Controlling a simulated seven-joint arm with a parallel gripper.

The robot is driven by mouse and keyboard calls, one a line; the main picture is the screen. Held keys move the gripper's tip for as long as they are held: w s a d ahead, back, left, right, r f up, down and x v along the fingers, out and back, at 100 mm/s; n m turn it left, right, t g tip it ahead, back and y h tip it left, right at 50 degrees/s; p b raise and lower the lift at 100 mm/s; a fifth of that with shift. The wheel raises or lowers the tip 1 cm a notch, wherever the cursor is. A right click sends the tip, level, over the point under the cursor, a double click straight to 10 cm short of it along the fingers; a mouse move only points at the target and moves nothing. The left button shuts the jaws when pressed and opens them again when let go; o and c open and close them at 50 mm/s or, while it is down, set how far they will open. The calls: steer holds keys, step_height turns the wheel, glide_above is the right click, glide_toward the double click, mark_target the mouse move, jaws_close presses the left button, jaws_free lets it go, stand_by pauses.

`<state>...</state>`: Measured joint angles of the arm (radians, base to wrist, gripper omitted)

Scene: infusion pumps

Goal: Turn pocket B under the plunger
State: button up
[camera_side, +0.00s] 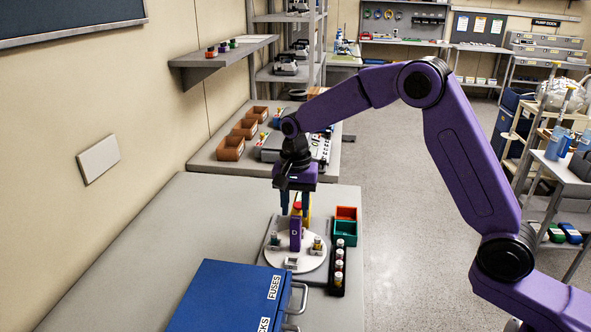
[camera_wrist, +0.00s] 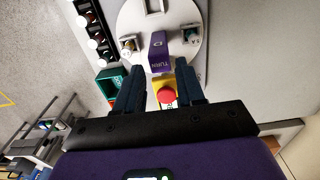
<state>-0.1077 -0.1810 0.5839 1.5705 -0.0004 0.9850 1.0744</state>
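A white round turntable (camera_side: 303,265) stands on the grey bench, with a purple block (camera_side: 296,236) on it. Small pockets show at the disc's edge; two hold capped vials (camera_wrist: 129,45) (camera_wrist: 191,35), and the near one (camera_side: 291,264) looks empty. Pocket letter B is not readable. A red-topped yellow post (camera_wrist: 166,95), probably the plunger, stands behind the block. My gripper (camera_wrist: 160,68) points down over the disc, its fingers apart on either side of the block and post. I see no clear contact.
A blue case (camera_side: 225,300) marked "FUSES" fills the near bench. A black rack (camera_side: 338,290) of several vials stands right of the disc, with green (camera_side: 344,230) and orange (camera_side: 346,213) bins behind. The bench left of the disc is clear.

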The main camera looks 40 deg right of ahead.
step_height(320, 180, up, 11)
steer(key=shift+f, duration=0.15)
stand_by(0.5)
steer(key=s+d+f+n, duration=0.2)
steer(key=s+n, duration=0.5)
steer(key=s, duration=0.5)
steer(key=s+d+f+n, duration=0.2)
steer(key=s+n, duration=0.5)
steer(key=s, duration=0.6)
steer(key=s+d+f+n, duration=0.2)
steer(key=s+d+n, duration=0.2)
steer(key=s+n, duration=0.3)
steer(key=s, duration=0.5)
steer(key=shift+s+n, duration=0.25)
steer(key=shift+n, duration=0.05)
